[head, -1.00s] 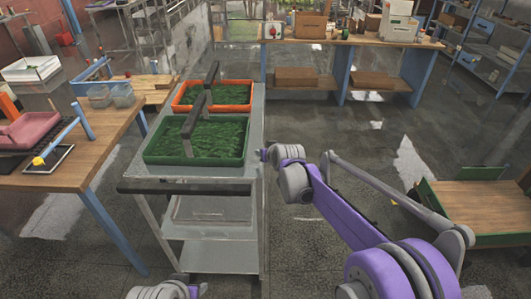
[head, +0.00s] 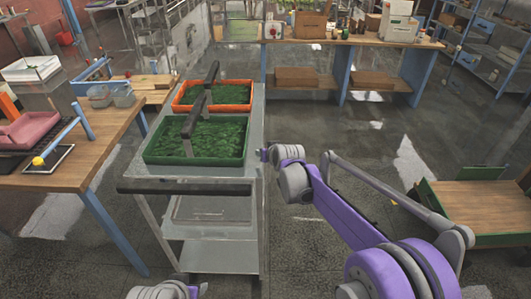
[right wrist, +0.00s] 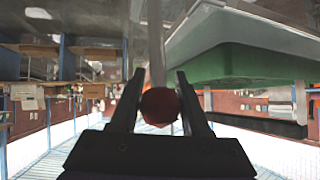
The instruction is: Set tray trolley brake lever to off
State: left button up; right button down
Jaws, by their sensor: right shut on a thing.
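The tray trolley (head: 250,172) is a grey metal cart left of centre in the head view, with a dark push bar (head: 187,187) at its near end. In the right wrist view, a round red knob (right wrist: 160,104), seemingly the brake lever's end, sits between the two dark fingers of my right gripper (right wrist: 160,74). The gripper is shut on it, beside the trolley's right side. The lever's shaft is mostly hidden, and its setting cannot be read. My left gripper is out of view; only part of my left arm shows at the bottom edge.
A green tray (head: 200,162) and an orange tray (head: 213,108), both with green contents and dark upright handles, stand on the trolley. A wooden table (head: 80,170) is close on the left. A low green-edged wooden cart (head: 480,205) stands right. Floor between is clear.

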jog(key=shift+s+d+f, duration=0.1)
jog(key=shift+d+f, duration=0.05)
jog(key=shift+f, duration=0.15)
jog(key=c, duration=0.7)
grip_release()
jog(key=shift+w, duration=0.25)
jog(key=shift+s+r, duration=0.15)
jog(key=shift+r, duration=0.05)
jog(key=v, duration=1)
jog(key=shift+s+r, duration=0.2)
jog(key=shift+s, duration=0.05)
